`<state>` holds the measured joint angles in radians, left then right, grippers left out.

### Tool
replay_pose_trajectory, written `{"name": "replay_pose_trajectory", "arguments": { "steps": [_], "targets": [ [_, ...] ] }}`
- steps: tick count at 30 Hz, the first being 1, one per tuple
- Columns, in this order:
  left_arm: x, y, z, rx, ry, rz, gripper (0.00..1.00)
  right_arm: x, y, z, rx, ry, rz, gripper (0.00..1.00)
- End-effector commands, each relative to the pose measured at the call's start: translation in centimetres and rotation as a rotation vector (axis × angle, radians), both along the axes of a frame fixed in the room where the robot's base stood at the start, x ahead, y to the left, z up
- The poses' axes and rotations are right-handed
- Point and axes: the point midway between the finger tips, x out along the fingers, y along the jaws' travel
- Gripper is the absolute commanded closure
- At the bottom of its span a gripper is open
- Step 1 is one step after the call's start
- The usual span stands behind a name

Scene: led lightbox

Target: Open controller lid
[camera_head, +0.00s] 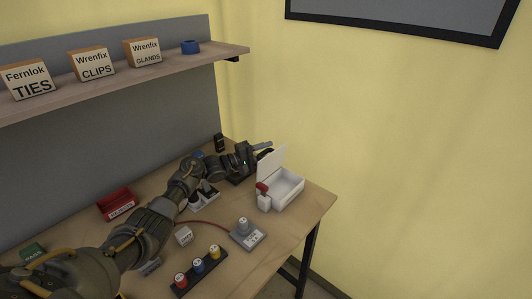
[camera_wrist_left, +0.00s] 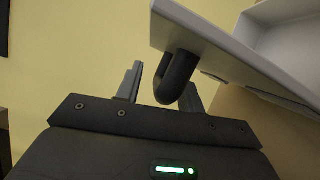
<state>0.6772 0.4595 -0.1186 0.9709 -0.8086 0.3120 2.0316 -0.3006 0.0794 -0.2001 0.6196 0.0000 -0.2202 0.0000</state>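The controller is a white box (camera_head: 287,190) at the right end of the bench. Its white lid (camera_head: 271,168) stands raised, near upright, and the inside of the box shows from above. My left gripper (camera_head: 262,148) is behind the lid. In the left wrist view, the lid (camera_wrist_left: 240,50) slants across the upper right with a dark curved handle (camera_wrist_left: 178,78) on it. The handle sits between the two fingers of my left gripper (camera_wrist_left: 160,90), which look apart, with a gap on the left side. My right gripper is not in view.
A red-and-white part (camera_head: 263,195) stands at the box's front left. A grey block with a knob (camera_head: 247,234), a rack of coloured buttons (camera_head: 199,270) and a red bin (camera_head: 118,205) are on the bench. A shelf (camera_head: 130,75) with boxes hangs above.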

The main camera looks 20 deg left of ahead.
Motion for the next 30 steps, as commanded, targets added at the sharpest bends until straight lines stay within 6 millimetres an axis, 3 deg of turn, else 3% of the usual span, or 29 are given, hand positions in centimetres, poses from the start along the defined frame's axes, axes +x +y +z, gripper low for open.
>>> {"name": "replay_pose_trajectory", "arguments": {
  "steps": [8,21,30],
  "targets": [
    [-1.1,1.0,-0.4,0.001,0.002,0.003,0.62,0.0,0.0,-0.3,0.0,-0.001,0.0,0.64],
    [-7.2,5.7,-0.6,0.003,0.001,-0.001,0.62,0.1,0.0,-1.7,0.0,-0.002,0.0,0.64],
    [-8.3,6.6,-0.5,0.001,0.0,-0.002,0.62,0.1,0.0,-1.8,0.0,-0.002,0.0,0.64]
  ]
}}
